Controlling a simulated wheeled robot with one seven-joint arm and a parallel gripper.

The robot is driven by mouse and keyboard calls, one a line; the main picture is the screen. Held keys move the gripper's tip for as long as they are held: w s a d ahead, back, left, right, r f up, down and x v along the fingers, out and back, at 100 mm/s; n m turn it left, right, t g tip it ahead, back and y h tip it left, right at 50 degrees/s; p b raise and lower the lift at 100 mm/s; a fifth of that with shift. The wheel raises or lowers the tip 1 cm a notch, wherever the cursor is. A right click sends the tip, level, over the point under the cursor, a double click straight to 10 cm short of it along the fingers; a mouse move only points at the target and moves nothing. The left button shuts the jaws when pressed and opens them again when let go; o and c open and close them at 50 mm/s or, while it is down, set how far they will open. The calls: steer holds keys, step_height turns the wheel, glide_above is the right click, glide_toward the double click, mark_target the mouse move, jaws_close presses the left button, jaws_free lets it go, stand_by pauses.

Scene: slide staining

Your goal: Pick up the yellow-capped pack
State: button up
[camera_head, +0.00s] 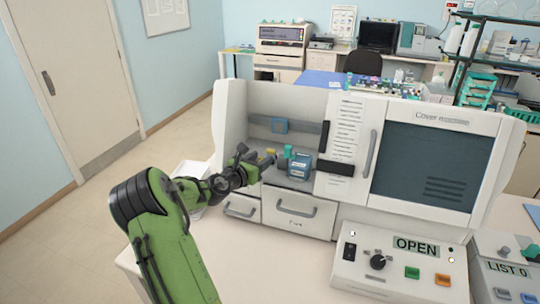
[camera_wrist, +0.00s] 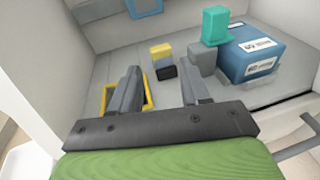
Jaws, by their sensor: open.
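The yellow-capped pack shows in the wrist view (camera_wrist: 160,52) as a yellow cap over a small dark part, on the grey floor of the machine's bay. In the head view its yellow top (camera_head: 271,152) is small beside my gripper (camera_head: 262,160). In the wrist view my gripper (camera_wrist: 163,82) is open. Its two grey fingers are apart, and the pack shows beyond the gap between them. Nothing is seen between the fingers. How far the fingertips are from the pack is hard to tell.
A blue pack (camera_wrist: 262,55) with a teal cap (camera_wrist: 215,24) stands close to the right. A yellow square outline (camera_wrist: 149,92) lies on the bay floor around the left finger. The bay's back wall has a blue square outline (camera_head: 279,126). A white control box (camera_head: 400,265) stands at front right.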

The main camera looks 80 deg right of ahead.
mark_target(270, 153)
steer(key=x, duration=0.5)
steer(key=shift+f+p, duration=0.1)
steer(key=shift+p, duration=0.25)
steer(key=shift+a, duration=0.1)
steer(key=c, duration=0.8)
